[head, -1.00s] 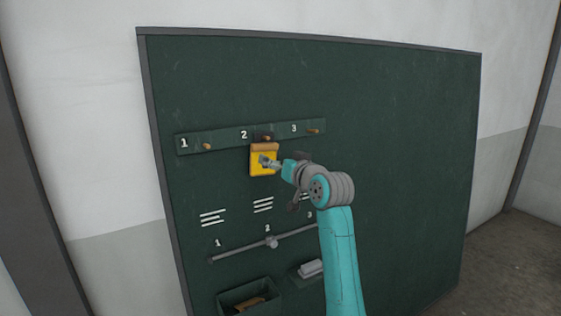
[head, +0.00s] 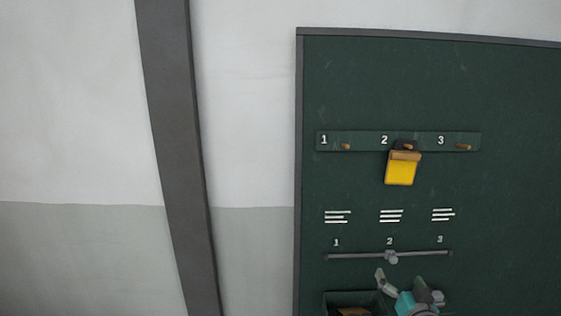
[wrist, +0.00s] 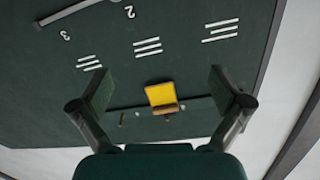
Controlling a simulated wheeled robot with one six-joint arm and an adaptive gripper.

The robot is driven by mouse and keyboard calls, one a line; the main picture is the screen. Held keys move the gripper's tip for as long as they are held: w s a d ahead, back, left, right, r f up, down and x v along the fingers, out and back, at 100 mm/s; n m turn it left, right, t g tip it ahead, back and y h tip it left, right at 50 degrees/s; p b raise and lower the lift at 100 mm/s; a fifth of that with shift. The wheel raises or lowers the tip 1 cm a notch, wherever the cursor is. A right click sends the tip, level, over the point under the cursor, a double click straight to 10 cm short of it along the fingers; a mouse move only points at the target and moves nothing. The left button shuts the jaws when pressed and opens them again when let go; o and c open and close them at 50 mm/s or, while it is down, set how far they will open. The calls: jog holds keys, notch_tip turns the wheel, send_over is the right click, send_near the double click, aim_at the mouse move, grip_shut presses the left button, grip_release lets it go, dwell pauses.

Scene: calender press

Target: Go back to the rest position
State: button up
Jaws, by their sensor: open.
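My gripper (head: 402,281) shows at the bottom of the head view, in front of the lower part of the green board (head: 430,90). It is below the slider rail and apart from the yellow tag. In the wrist view my gripper (wrist: 160,73) has its two fingers spread wide, with nothing between them. The yellow tag (head: 400,172) with a brown top hangs under number 2 on the peg strip. It also shows in the wrist view (wrist: 160,95), upside down and beyond the fingers. Most of my arm is out of the head view.
Pegs 1 (head: 346,146) and 3 (head: 463,147) are bare. A rail (head: 350,255) has its grey slider (head: 391,257) at 2. A dark bin (head: 340,297) is below, partly cut off. A grey post (head: 172,120) stands left of the board against the wall.

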jog(key=s+a+f, duration=0.3)
jog(key=s+f, duration=0.3)
jog(key=s, duration=0.3)
jog(key=s+a+f+g, duration=0.1)
jog(key=s+a+f, duration=0.1)
jog(key=s+f, duration=0.55)
jog(key=s+a+f, duration=0.3)
jog(key=s+f, duration=0.1)
jog(key=s, duration=0.7)
jog(key=s+a+r+n, duration=0.1)
jog(key=s+r, duration=0.1)
jog(key=s, duration=1)
jog(key=s+a+r+n+g, duration=0.1)
jog(key=s+a+r+n, duration=0.1)
jog(key=s, duration=1.1)
jog(key=shift+s+a+r+y, duration=0.15)
jog(key=shift+s+r+y, duration=0.2)
jog(key=shift+r, duration=0.25)
